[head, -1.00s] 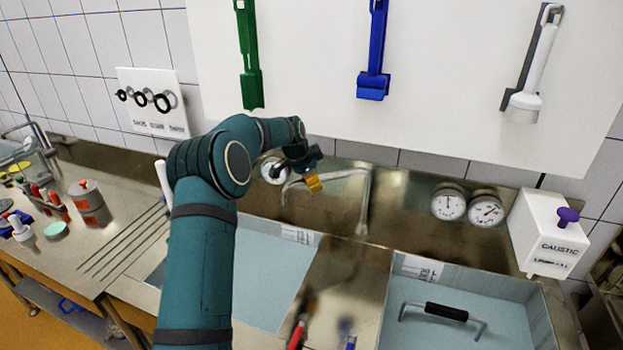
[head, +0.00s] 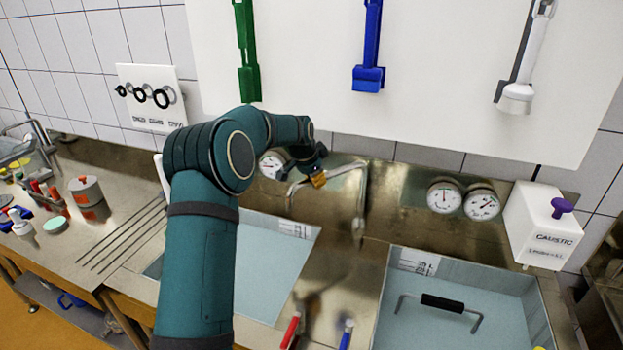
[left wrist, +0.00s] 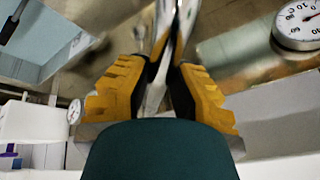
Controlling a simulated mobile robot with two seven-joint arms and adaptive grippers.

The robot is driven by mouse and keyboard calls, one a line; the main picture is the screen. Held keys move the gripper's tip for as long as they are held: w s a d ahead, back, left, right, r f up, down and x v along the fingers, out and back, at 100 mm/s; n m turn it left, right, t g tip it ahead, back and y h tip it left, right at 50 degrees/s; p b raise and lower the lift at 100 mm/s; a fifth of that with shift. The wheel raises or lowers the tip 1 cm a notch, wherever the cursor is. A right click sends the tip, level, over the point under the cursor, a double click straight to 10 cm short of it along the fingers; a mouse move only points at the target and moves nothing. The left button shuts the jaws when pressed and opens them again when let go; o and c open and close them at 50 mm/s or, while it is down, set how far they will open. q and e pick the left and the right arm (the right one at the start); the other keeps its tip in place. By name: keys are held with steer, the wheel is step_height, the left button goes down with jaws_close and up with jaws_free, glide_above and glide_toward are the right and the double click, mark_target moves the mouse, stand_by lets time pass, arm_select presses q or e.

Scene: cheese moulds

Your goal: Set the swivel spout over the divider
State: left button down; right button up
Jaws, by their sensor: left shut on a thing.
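The swivel spout (head: 342,173) is a bent metal tube on an upright post behind the two basins. In the head view it reaches left from the post, and its down-turned end shows over the back of the left basin, left of the divider. The divider (head: 325,262) is the bare metal strip between the basins. My left gripper (head: 318,181) has yellow-orange fingers shut on the spout's tube, between its end and the post. The left wrist view shows the metal tube (left wrist: 160,65) between the fingers. My right gripper is not in view.
The left basin (head: 262,275) and right basin (head: 398,315) flank the divider. A red-handled tap (head: 290,332) and a blue-handled one (head: 346,334) stand at the front. Gauges (head: 444,197) and a white caustic box (head: 543,225) are at the back right. Tools hang above.

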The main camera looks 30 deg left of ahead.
arm_select(q)
steer(key=s+d+n+g+y+b, duration=0.1)
steer(key=d+n+y+b, duration=0.2)
steer(key=d+n, duration=0.4)
steer(key=shift+d+f+n, duration=0.15)
steer(key=shift+d+n, duration=0.15)
steer(key=shift+d, duration=2.6)
steer(key=c, duration=0.8)
jaws_free()
steer(key=v, duration=1.2)
